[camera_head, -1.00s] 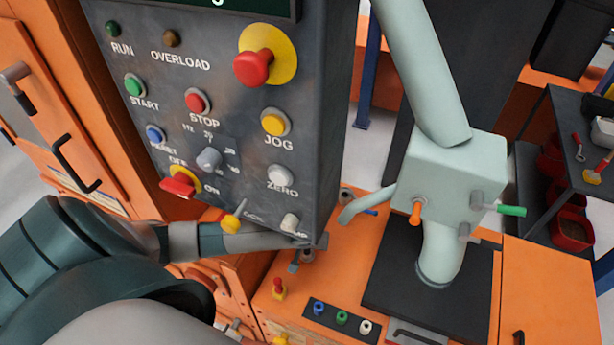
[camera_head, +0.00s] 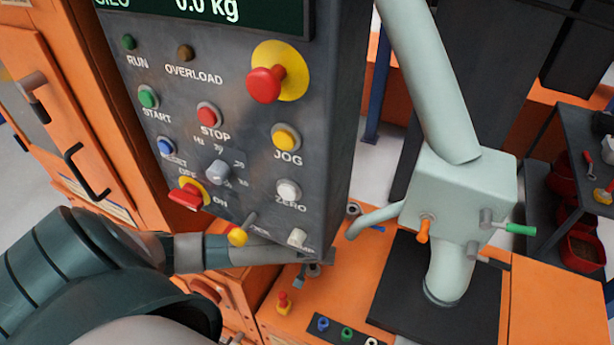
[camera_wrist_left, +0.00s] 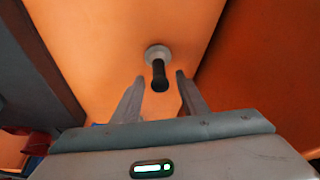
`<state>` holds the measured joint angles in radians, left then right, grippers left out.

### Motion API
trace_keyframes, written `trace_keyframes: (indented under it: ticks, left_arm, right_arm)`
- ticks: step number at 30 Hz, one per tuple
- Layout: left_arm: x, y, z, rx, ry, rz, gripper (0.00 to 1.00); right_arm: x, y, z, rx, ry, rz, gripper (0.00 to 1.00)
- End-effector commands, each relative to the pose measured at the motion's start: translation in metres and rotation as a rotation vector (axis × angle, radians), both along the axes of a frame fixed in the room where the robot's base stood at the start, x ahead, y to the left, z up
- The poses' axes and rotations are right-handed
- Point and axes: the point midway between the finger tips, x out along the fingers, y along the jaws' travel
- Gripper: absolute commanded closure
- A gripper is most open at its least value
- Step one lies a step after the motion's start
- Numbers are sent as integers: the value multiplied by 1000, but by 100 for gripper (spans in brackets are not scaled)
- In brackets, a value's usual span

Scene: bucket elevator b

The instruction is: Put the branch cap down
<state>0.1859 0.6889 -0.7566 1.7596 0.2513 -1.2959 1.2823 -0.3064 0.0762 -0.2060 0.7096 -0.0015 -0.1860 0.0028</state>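My left arm comes in from the left in the head view, below the control panel. Its gripper (camera_head: 318,257) is over the orange bench top, partly hidden under the panel's lower edge. In the left wrist view the two fingers (camera_wrist_left: 159,77) stand apart. A dark knob on a round grey base (camera_wrist_left: 158,54), possibly the branch cap, shows between and beyond the fingertips, against an orange surface. A gap shows on each side of the knob, so the fingers are not closed on it. I cannot identify the cap for certain in the head view. My right gripper is not in view.
The grey control panel (camera_head: 235,115) hangs close above my left arm. A pale green valve box (camera_head: 460,185) with pipes stands to the right on a dark plate (camera_head: 405,285). A red-and-yellow knob (camera_head: 283,303) and a strip of coloured plugs (camera_head: 347,333) are near the bench front.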

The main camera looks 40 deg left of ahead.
Motion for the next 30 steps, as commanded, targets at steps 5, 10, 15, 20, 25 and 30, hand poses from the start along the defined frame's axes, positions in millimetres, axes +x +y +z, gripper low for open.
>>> trace_keyframes:
  ticks: [5,10,15,20,25,30]
  left_arm:
    - [-6,-4,17,-2,-2,-2,60]
    - [-16,-9,43,-2,-1,-1,60]
    - [-50,-27,38,-4,4,-2,60]
    - [-78,-43,38,-4,2,-1,60]
    - [-102,-56,39,-3,0,-1,60]
    - [-116,-63,40,-1,0,0,60]
  right_arm:
    - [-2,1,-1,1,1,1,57]
    - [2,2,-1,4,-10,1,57]
    - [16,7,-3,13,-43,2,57]
    - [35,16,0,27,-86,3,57]
    - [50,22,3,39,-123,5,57]
    - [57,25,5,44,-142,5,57]
